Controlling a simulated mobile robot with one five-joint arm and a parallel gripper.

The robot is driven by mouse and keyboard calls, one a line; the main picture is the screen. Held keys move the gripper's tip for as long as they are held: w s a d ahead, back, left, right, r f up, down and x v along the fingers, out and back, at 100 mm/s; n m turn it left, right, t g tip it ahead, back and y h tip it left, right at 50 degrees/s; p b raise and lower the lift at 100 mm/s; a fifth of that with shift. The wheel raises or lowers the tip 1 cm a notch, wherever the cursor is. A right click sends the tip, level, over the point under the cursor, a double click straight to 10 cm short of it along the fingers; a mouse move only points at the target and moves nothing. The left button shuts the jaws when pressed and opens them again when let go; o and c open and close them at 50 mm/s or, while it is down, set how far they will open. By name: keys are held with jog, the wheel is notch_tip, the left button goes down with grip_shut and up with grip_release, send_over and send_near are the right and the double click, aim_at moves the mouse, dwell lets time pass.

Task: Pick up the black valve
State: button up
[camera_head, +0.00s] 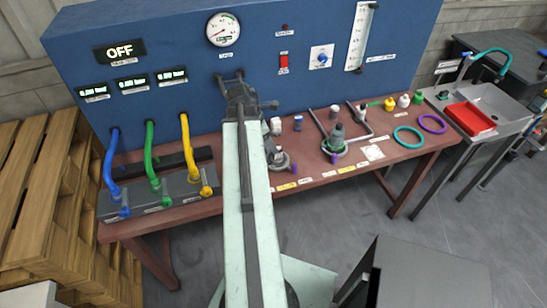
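My gripper (232,78) is at the far end of my pale arm, over the back of the red-brown table (215,210) and in front of the blue panel. Its dark parts overlap, so whether the jaws are apart is unclear, and I see nothing held. I cannot pick out a black valve for certain. A dark piece stands in a grey round base (283,163) just right of my arm, partly hidden by it. A black bar (150,165) lies behind the grey hose block (148,199) on the left.
Blue, green and yellow hoses run from the blue panel (140,38) to the block. Small capped parts, a pipe frame, a teal ring (408,137) and a purple ring (433,124) are on the right. Further right is a sink with a red tray (470,118). Wooden pallets (45,190) stand left.

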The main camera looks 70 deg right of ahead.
aim_at(277, 155)
jog(key=b+x, duration=0.1)
jog(key=x, duration=0.1)
jog(key=b+x, duration=0.4)
jog(key=x, duration=0.1)
jog(key=shift+w+d, duration=0.1)
jog(key=shift+d, duration=0.25)
jog(key=shift+r, duration=0.25)
grip_shut()
